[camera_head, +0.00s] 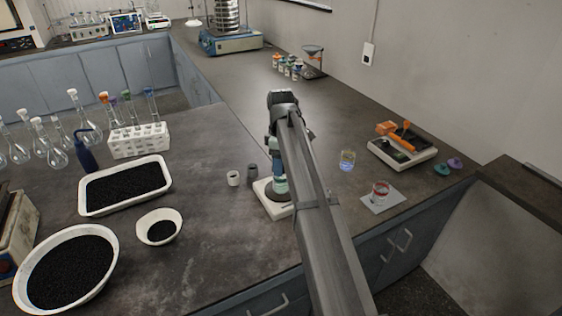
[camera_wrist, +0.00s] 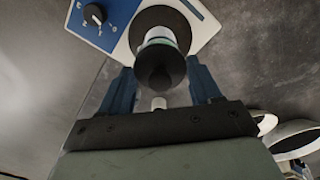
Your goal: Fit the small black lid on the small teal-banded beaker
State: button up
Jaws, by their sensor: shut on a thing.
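The small teal-banded beaker (camera_head: 280,186) stands on the round dark plate of a white-and-blue stirrer (camera_head: 266,208), partly hidden by my arm. In the wrist view the pale beaker (camera_wrist: 160,36) is on the plate of the stirrer (camera_wrist: 120,20). My gripper (camera_wrist: 160,72) has its two blue fingers on either side of the small black lid (camera_wrist: 158,66) and is shut on it. The lid is in line with the beaker and covers part of it in the wrist view. I cannot tell whether lid and rim touch. In the head view my gripper (camera_head: 278,160) is above the stirrer.
A white cup (camera_head: 233,178) and a grey cup (camera_head: 252,170) stand left of the stirrer. A blue-marked beaker (camera_head: 347,160) and a red-marked beaker (camera_head: 380,193) are to the right. A small bowl of black grains (camera_head: 173,216) and a tray (camera_head: 160,163) lie left.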

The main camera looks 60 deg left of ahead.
jog(key=shift+f, duration=0.85)
dwell(3.6)
jog(key=o, duration=1.1)
jog(key=shift+r, duration=0.2)
jog(key=shift+r, duration=2.8)
